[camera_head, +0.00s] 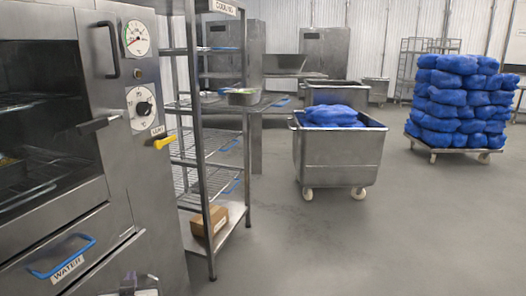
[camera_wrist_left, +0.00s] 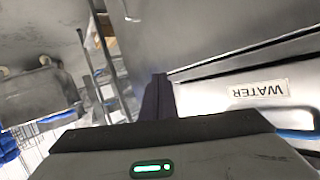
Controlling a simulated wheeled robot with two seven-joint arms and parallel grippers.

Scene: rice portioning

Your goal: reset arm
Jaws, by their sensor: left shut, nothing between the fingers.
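My left gripper (camera_head: 135,287) shows only partly at the bottom edge of the head view, low in front of the steel oven (camera_head: 125,190). In the left wrist view its dark fingers (camera_wrist_left: 158,97) are together, with nothing between them. That view is turned over, and the oven's drawer label "WATER" (camera_wrist_left: 258,89) reads upside down to the right of the fingers. My right gripper is in neither view.
A wire shelf rack (camera_head: 205,150) stands right of the oven, with a metal pan (camera_head: 243,97) and a cardboard box (camera_head: 208,222) on it. A wheeled steel bin (camera_head: 338,160) and a trolley (camera_head: 455,153) hold blue bags. The floor (camera_head: 400,240) at right is clear.

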